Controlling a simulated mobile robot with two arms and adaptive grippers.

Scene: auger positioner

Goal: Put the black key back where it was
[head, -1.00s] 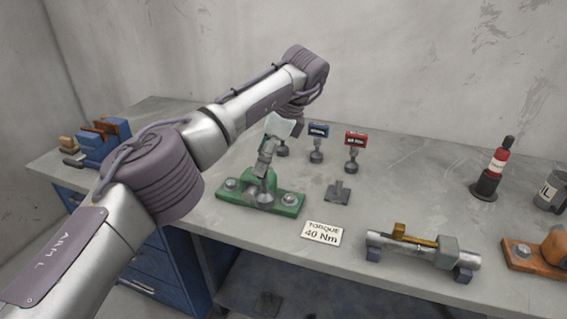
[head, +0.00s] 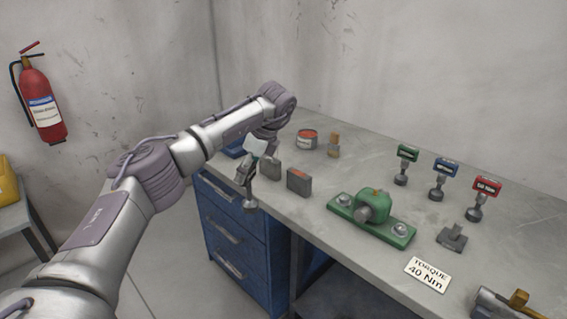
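My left gripper (head: 249,166) is at the left end of the workbench, by its front edge. It seems shut on a dark key with a grey socket end (head: 250,205), which hangs downward. The key's head is hidden in the fingers, so its colour is not clear. Three other keys stand upright at the right on round grey feet: one with a green head (head: 408,152), one blue (head: 446,168) and one red (head: 487,187). A small dark square base with a stub (head: 453,237) stands in front of them, with no key on it.
A green fixture (head: 372,209) sits mid-bench beside a "TORQUE 40 Nm" card (head: 427,273). Two grey blocks (head: 299,181) stand close right of my gripper. A red-labelled tin (head: 307,139) and a small brown bottle (head: 334,146) stand behind. Blue drawers (head: 237,238) are below.

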